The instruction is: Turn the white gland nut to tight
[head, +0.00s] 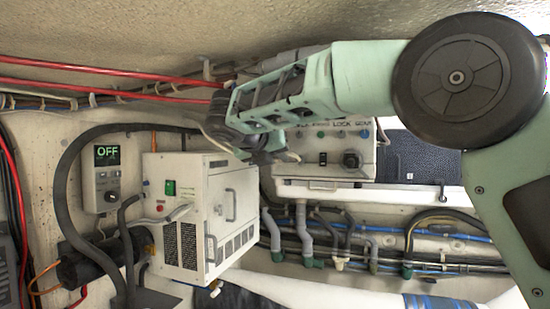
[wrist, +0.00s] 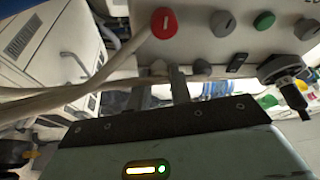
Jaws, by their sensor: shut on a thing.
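My gripper (wrist: 158,88) reaches up to the lower left edge of the control box (head: 328,150), below a red button (wrist: 164,22). Its two grey fingers are closed around a small pale piece (wrist: 157,69), which appears to be the white gland nut; the fingers hide most of it. A beige cable (wrist: 70,97) runs in from the left and passes close by the fingers. In the head view my gripper (head: 262,152) is at the left end of the control box, and my own arm hides the nut there. The nut's tightness cannot be read.
The control box carries grey and green buttons (wrist: 264,20) and a black rotary knob (head: 351,159). A white cabinet (head: 200,215) with hoses stands to the left, beside a wall unit reading OFF (head: 107,155). Red lines (head: 110,72) run above. Pipes (head: 305,230) hang below the box.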

